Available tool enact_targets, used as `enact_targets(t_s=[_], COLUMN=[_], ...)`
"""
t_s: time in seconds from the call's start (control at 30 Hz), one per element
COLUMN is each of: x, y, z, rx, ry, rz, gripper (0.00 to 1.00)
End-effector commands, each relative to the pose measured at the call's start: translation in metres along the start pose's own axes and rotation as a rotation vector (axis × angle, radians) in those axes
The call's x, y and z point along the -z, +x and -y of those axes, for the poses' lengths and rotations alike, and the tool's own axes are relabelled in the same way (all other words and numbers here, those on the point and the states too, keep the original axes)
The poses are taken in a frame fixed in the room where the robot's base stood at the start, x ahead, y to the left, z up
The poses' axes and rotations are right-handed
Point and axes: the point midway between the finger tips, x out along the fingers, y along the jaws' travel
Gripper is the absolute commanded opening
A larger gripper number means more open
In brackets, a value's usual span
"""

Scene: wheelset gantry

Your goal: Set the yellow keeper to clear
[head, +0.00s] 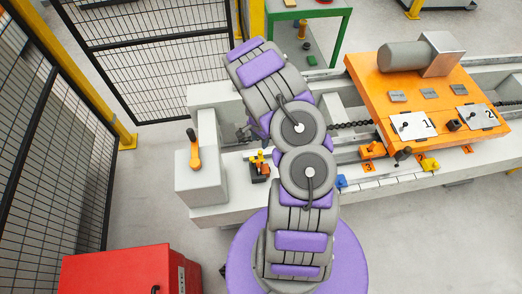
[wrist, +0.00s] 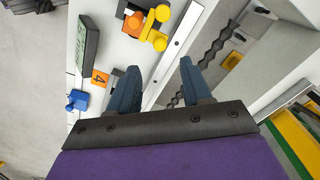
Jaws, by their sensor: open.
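A yellow part with rounded lobes (wrist: 153,30) shows at the top of the wrist view, beyond my fingertips and to their left. I take it for the yellow keeper; which setting it has I cannot tell. It seems to be the yellow piece (head: 257,158) by a dark block on the pale bench in the head view. My gripper (wrist: 160,78) is open, its two dark blue fingers apart with nothing between them. It does not touch the yellow part. In the head view my arm hides most of the gripper.
A blue piece (wrist: 77,100) and an orange tag marked 4 (wrist: 100,78) lie left of my fingers. A dark chain or screw (wrist: 214,42) runs along the bench to the right. An orange platform (head: 365,85) carries plates 1 and 2. A red cabinet (head: 125,270) stands at lower left.

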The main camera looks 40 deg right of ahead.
Motion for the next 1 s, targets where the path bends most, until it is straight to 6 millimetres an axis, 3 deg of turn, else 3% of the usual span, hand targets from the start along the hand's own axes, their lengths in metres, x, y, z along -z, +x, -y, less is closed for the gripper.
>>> enact_targets(t_s=[0.2, 0.4, 0.87, 1.0], x=[0.005, 0.008, 0.003, 0.005], y=[0.047, 0.076, 0.085, 0.086], z=[0.0, -0.001, 0.001, 0.0], rx=[0.001, 0.002, 0.001, 0.002], ry=[0.0, 0.001, -0.001, 0.001], rz=[0.006, 0.009, 0.0, 0.006], gripper=[0.49, 0.49, 0.49, 0.37])
